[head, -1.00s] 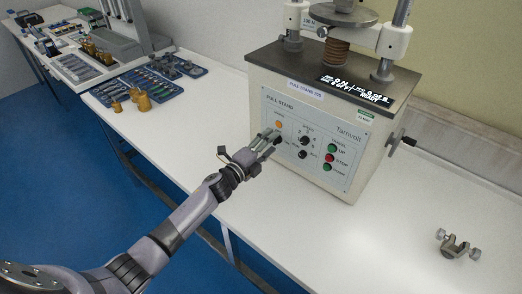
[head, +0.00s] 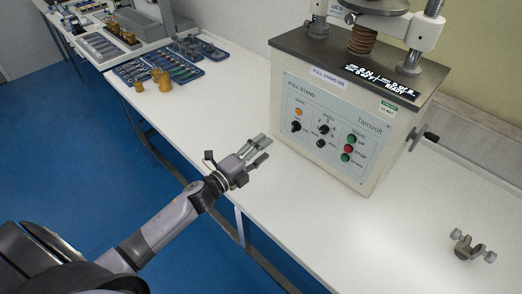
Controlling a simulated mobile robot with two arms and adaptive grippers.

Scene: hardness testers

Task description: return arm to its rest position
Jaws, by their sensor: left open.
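My left arm (head: 165,228) comes in from the lower left over the front edge of the bench. Its gripper (head: 262,150) is open and empty, above the white bench top, in front of and to the left of the pull stand (head: 330,130). The gripper is apart from the stand's front panel, which shows an orange light, black knobs and green and red buttons. My right gripper does not show.
The white bench (head: 225,105) runs from upper left to lower right. A blue tool tray (head: 160,68) and brass weights (head: 161,79) lie at the back left. A small metal clamp (head: 471,247) lies at the right. The bench between tray and stand is clear.

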